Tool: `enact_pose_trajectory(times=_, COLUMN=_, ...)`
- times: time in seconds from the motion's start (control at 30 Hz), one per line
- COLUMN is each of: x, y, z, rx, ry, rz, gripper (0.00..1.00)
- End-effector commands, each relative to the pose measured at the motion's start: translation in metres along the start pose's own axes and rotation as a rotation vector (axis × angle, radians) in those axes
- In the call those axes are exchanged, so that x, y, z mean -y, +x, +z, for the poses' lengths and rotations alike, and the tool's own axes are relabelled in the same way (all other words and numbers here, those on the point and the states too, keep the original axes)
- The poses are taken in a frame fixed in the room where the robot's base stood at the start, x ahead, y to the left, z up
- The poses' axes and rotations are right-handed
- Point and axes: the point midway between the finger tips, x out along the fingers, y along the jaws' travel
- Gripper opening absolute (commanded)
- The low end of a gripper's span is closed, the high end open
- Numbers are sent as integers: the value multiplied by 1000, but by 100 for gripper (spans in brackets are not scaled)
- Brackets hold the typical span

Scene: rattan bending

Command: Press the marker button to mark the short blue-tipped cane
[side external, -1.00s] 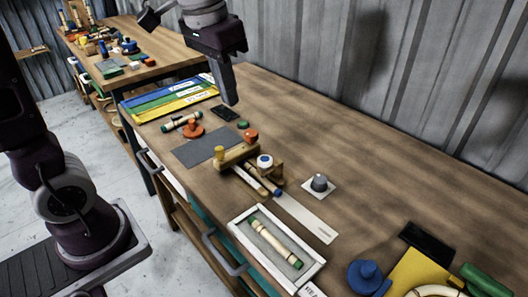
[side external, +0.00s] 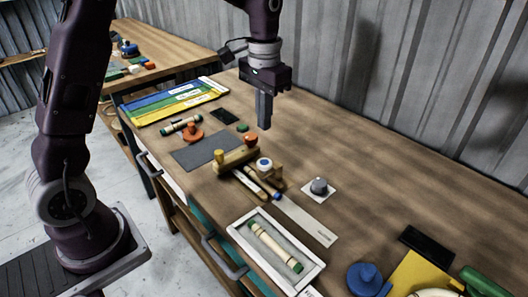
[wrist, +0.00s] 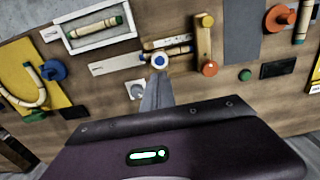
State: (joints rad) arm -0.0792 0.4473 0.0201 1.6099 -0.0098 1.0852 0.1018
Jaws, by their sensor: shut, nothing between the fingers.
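The short blue-tipped cane (side external: 250,184) lies at the wooden fixture (side external: 237,159), its blue tip at the upper end of a pale strip. It also shows in the wrist view (wrist: 180,51), partly hidden by the fixture. A grey domed knob (side external: 319,186) on a white plate stands to the right. I cannot tell for certain which is the marker button. My gripper (side external: 264,128) is shut and empty, above the table behind the fixture.
A white tray (side external: 235,231) with a green-tipped cane (side external: 274,247) lies at the front. A grey mat (side external: 195,153), orange knob (side external: 192,135) and colored boards (side external: 180,103) are left. A blue knob (side external: 365,276) is front right. The table's back right is clear.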

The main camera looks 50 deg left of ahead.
Motion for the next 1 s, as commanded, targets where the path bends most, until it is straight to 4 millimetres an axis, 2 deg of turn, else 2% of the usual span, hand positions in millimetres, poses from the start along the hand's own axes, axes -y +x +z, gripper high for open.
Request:
enact_pose_trajectory(times=0.2, x=0, y=49, z=1, rx=5, ry=0, rz=1, gripper=0)
enact_pose_trajectory(times=0.43, x=0, y=88, z=1, rx=2, ry=0, rz=1, gripper=0)
enact_pose_trajectory(times=0.6, x=0, y=100, z=0, rx=-1, ry=-1, rz=0, gripper=0)
enact_pose_trajectory(times=1.0, x=0, y=105, z=0, rx=0, ry=0, rz=0, gripper=0)
